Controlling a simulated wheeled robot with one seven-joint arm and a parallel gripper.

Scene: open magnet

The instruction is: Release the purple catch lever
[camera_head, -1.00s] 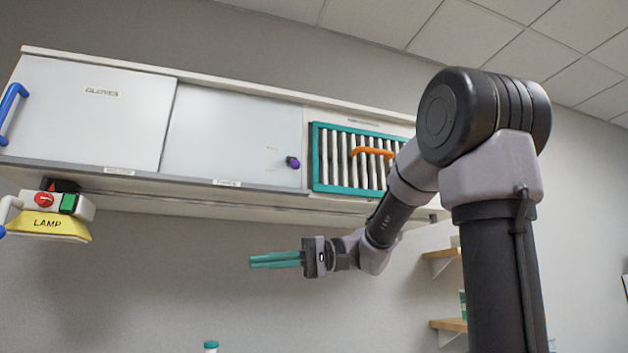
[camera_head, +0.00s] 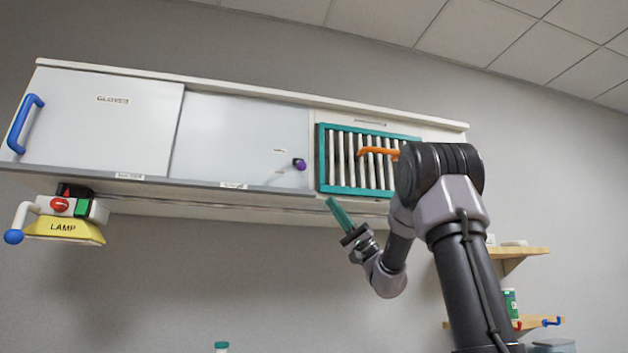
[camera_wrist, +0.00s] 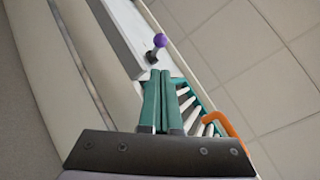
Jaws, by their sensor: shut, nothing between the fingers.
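The purple catch lever (camera_head: 299,164) is a small knob on the right part of the cabinet's second sliding door. It also shows in the wrist view as a purple ball on a dark stem (camera_wrist: 160,41), just beyond my fingertips. My gripper (camera_head: 332,202) has teal fingers that are together and empty. It points up and to the left, below and to the right of the lever, apart from it in the head view. In the wrist view the closed fingers (camera_wrist: 160,76) point towards the lever.
A teal-framed grille (camera_head: 322,158) with an orange handle (camera_head: 377,151) is right of the lever. The left door (camera_head: 100,125) has a blue handle (camera_head: 25,124). A yellow lamp (camera_head: 64,229) hangs below left. Wooden shelves (camera_head: 519,252) stand right. Below the cabinet is open space.

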